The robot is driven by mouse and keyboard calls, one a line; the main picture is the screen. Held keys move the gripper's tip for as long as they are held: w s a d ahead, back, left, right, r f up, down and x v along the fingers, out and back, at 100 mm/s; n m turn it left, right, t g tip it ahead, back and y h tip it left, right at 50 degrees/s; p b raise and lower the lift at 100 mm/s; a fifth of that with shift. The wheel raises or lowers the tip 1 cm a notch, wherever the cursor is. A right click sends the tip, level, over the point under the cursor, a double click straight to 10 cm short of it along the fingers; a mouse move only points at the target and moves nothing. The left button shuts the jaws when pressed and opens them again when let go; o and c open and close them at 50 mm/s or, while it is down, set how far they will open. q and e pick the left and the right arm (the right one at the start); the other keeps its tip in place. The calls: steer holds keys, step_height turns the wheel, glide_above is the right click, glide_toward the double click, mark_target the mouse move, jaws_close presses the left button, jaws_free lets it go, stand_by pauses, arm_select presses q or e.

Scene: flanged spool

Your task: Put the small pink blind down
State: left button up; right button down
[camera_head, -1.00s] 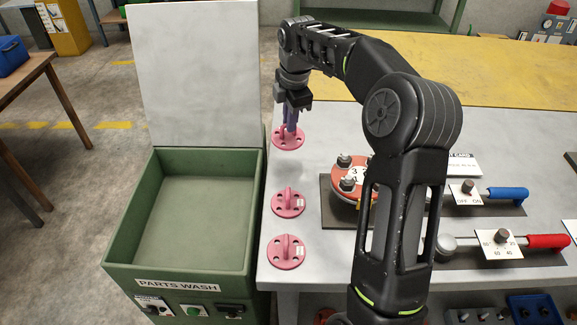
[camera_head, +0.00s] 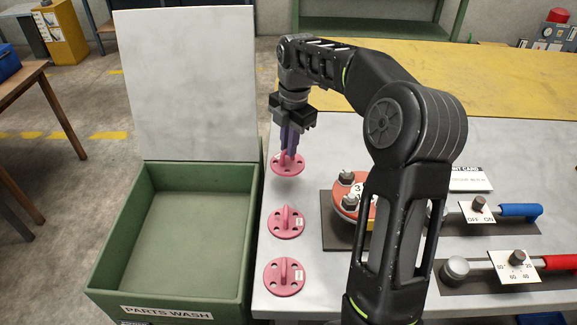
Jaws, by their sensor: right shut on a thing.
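Three small pink blinds, round discs with bolt holes and an upright fin, stand in a column along the left edge of the grey table. My right gripper (camera_head: 290,150) points down at the far pink blind (camera_head: 288,168) and is shut on its fin. Whether this blind touches the table or hangs just above it I cannot tell. The middle pink blind (camera_head: 286,222) and the near pink blind (camera_head: 284,277) lie flat and apart. My left gripper is out of view.
A green parts-wash bin (camera_head: 245,250) with a raised lid (camera_head: 190,80) stands left of the table. A red flanged spool (camera_head: 346,195) with bolts sits right of the blinds, partly behind my arm. A blue-handled valve (camera_head: 520,210) and a red-handled valve (camera_head: 560,263) are at right.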

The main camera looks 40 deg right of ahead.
mark_target(289, 162)
steer(key=shift+f, duration=1.15)
steer(key=shift+f, duration=1.85)
steer(key=shift+f, duration=0.1)
steer(key=c, duration=1.5)
jaws_free()
step_height(289, 162, up, 12)
steer(key=s, duration=0.1)
steer(key=shift+d, duration=0.15)
